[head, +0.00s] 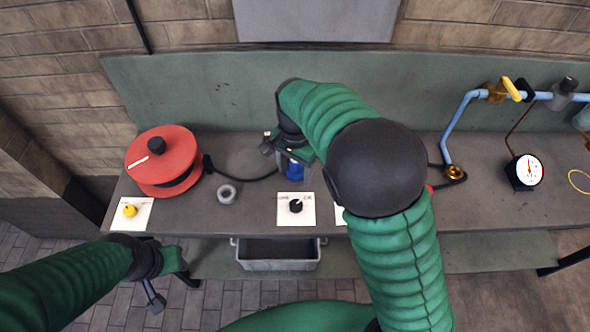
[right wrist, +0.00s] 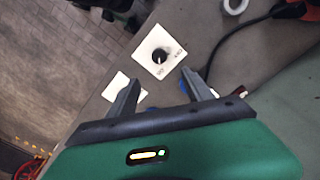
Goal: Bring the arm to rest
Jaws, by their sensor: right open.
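My right arm reaches over the grey bench (head: 245,215) from the lower right, and its forearm hides part of the bench. My right gripper (head: 275,158) is above the bench behind the middle dial card (head: 284,217). In the right wrist view the two fingers of my right gripper (right wrist: 161,82) stand apart with nothing between them; the card with a black knob (right wrist: 159,55) lies beyond them. My left gripper (head: 171,290) hangs in front of the bench at the lower left, its fingers apart and empty.
A red reel (head: 165,160), a card with a yellow knob (head: 131,212) and a grey ring (head: 227,193) are at left. A blue part (head: 295,170) is beside my right gripper. Blue pipe (head: 458,120) and a gauge (head: 527,170) are at right. A grey bin (head: 278,265) hangs below.

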